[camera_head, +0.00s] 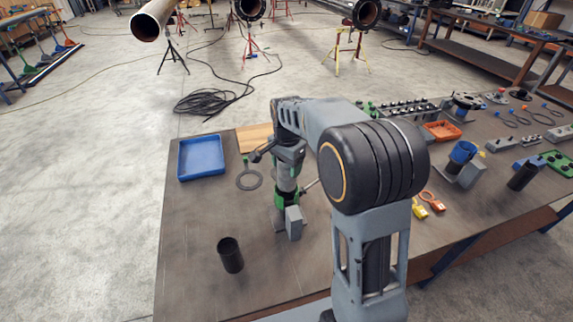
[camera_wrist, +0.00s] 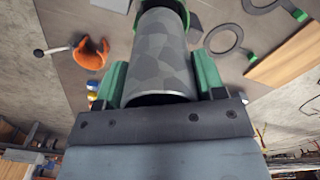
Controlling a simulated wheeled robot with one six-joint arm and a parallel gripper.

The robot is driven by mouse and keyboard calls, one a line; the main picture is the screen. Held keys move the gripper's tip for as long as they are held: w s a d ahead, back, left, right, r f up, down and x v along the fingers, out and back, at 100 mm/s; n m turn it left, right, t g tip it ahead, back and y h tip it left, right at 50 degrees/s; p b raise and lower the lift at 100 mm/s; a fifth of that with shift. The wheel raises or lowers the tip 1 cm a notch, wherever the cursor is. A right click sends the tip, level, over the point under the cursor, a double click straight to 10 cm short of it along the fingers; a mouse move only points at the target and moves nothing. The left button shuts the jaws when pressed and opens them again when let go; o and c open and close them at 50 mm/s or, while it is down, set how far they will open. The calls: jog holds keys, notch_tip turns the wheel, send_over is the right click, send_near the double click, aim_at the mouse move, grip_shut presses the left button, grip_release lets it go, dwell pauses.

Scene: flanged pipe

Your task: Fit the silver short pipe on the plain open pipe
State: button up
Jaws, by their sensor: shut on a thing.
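The silver short pipe (camera_wrist: 160,50) has a mottled grey surface and lies between the green fingers of my gripper (camera_wrist: 161,76) in the wrist view. My gripper is shut on it. Its far end is at a green ring (camera_wrist: 178,6). In the head view the silver pipe (camera_head: 286,180) is upright below my wrist, above a green collar (camera_head: 285,200) with a grey block (camera_head: 294,222). I cannot tell whether it is lifted. The plain open pipe (camera_head: 148,22) appears to be the long pale one at top left, on a tripod, its open end facing me.
Two other pipes with dark thick rims (camera_head: 366,13) (camera_head: 250,8) stand on tripods behind the workbench (camera_head: 200,225). A blue tray (camera_head: 201,157), a black cylinder (camera_head: 230,255) and a grey ring (camera_head: 249,179) are on the bench. A coiled cable (camera_head: 207,102) lies on the floor.

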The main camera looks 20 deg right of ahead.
jog(key=shift+f, duration=0.1)
dwell(0.3)
jog(key=shift+f+b, duration=1.1)
jog(key=shift+f, duration=0.5)
jog(key=shift+f, duration=0.45)
jog(key=o, duration=1.2)
notch_tip(320, 180, up, 14)
jog(key=shift+f+b, duration=0.2)
jog(key=shift+b, duration=0.2)
notch_tip(320, 180, up, 10)
jog(key=f+p, duration=0.1)
jog(key=p, duration=0.8)
send_over(287, 175)
jog(key=w, duration=0.3)
jog(key=shift+s+d+r, duration=0.1)
jog(key=shift+d+r, duration=0.05)
jog(key=shift+d, duration=0.2)
